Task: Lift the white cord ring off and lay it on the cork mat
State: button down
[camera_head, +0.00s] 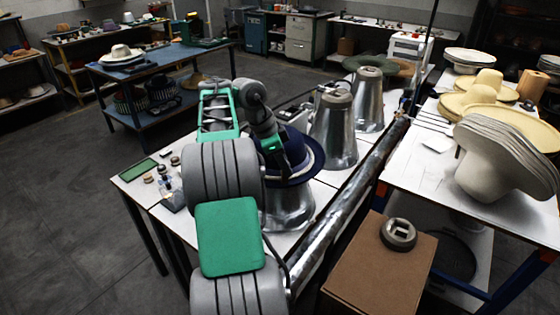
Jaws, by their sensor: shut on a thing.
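A dark blue hat (311,153) sits on a shiny metal cone block at the middle of the white-topped bench. The white cord ring (305,171) shows as a pale band around the hat's crown, just above the brim. My gripper (284,170) reaches down at the near left side of the crown and is shut on the cord ring. My arm hides the left part of the hat and ring, and the fingertips are dark and small. I cannot make out a cork mat with certainty.
Two more metal cones (335,132) stand behind the hat. A green-topped flat mat (138,170) and small parts lie at the bench's left end. A brown box (378,268) with a grey ring (398,233) stands front right. Stacked pale hats (500,160) fill the right table.

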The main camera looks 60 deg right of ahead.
dwell(0.5)
notch_tip(320, 180, up, 10)
jog(key=p, duration=0.6)
jog(key=shift+p, duration=0.35)
